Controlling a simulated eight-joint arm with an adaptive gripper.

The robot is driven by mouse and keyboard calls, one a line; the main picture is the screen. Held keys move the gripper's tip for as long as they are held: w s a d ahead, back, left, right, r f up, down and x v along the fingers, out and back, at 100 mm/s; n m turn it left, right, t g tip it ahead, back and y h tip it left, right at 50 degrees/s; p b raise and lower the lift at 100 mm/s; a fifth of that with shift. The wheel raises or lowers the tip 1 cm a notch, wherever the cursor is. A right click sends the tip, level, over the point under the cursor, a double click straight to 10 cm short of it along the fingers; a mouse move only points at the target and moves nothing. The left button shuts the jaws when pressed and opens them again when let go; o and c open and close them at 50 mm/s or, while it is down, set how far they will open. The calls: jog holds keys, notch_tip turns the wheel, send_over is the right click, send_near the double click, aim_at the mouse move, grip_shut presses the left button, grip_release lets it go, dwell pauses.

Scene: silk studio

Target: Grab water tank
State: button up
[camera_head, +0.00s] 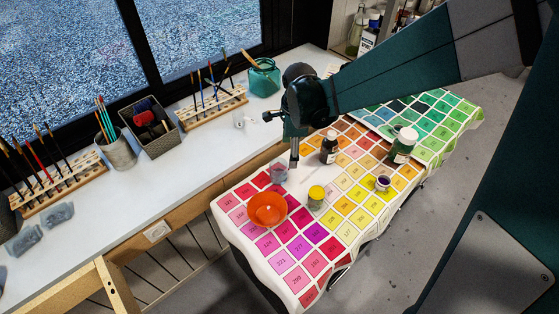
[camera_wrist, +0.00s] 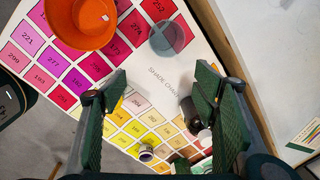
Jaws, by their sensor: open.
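Nothing in view is labelled as a water tank, and I cannot tell which vessel it is. A small clear round cup (camera_head: 278,172) stands on the shade chart beside the orange bowl; it also shows in the wrist view as a greyish, see-through disc (camera_wrist: 166,38). A teal glass jar (camera_head: 264,80) with a brush in it stands on the white counter by the window. My gripper (camera_head: 294,160) points down over the chart close to the clear cup.
Brush racks (camera_head: 212,108) and a basket (camera_head: 150,128) line the counter (camera_head: 180,158).

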aim_at(278, 170)
jog(key=w+a+f+m+g, duration=0.1)
jog(key=a+f+m, duration=0.2)
jog(key=a+f, duration=0.2)
jog(key=shift+f, duration=0.75)
jog(key=shift+w+f, duration=0.1)
jog(key=shift+f, duration=1.2)
jog(key=shift+f, duration=0.15)
jog(key=shift+w+f+b, duration=0.15)
jog(key=shift+f+b, duration=0.15)
jog(key=shift+f, duration=0.95)
jog(key=shift+w+f+b, duration=0.15)
jog(key=shift+f+b, duration=0.1)
jog(key=shift+f, duration=1)
jog(key=c, duration=1)
